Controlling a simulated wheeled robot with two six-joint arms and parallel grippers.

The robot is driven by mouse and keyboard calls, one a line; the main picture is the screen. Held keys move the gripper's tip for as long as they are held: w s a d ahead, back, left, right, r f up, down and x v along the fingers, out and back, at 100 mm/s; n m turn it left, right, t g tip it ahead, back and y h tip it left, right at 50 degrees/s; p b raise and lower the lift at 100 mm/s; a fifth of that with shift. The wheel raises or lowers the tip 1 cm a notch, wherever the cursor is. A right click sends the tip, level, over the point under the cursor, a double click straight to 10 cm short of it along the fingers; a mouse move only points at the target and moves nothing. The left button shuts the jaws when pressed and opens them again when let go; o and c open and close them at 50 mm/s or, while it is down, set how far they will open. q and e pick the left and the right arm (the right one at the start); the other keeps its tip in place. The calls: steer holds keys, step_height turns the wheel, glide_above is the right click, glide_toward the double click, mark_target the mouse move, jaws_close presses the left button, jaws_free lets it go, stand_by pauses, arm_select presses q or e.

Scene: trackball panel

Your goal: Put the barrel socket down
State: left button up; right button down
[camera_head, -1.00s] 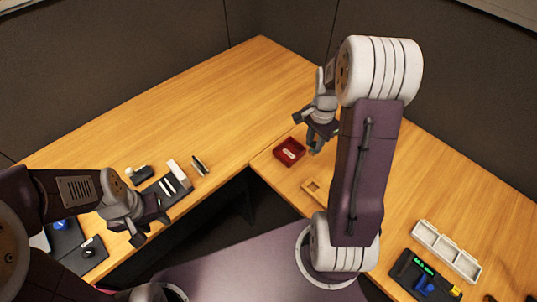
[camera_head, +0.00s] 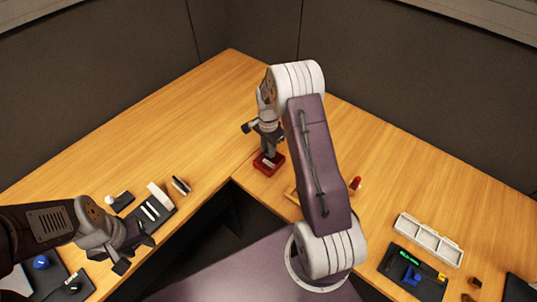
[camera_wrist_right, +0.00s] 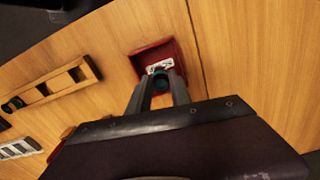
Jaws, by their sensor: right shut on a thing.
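My right gripper (camera_head: 267,150) is over the small red tray (camera_head: 261,170) near the inner corner of the desk. In the right wrist view the right gripper (camera_wrist_right: 162,90) is shut on a dark, round barrel socket (camera_wrist_right: 161,82), its rim showing between the fingertips. The red tray (camera_wrist_right: 174,50) lies just beyond it, with a white patterned patch on its floor. I cannot tell whether the socket touches the tray. My left gripper (camera_head: 133,254) has its fingers apart, empty, near the left desk's front edge.
In the right wrist view a wooden rack (camera_wrist_right: 45,92) with slots lies left of the tray. A white compartment tray (camera_head: 429,241) and a dark panel with green lights (camera_head: 414,273) are at the right. Small parts lie on a dark mat (camera_head: 158,214) at the left. Desk behind the tray is clear.

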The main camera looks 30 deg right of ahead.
step_height(320, 180, down, 4)
steer(key=shift+f, duration=0.1)
steer(key=c, duration=1.2)
jaws_free()
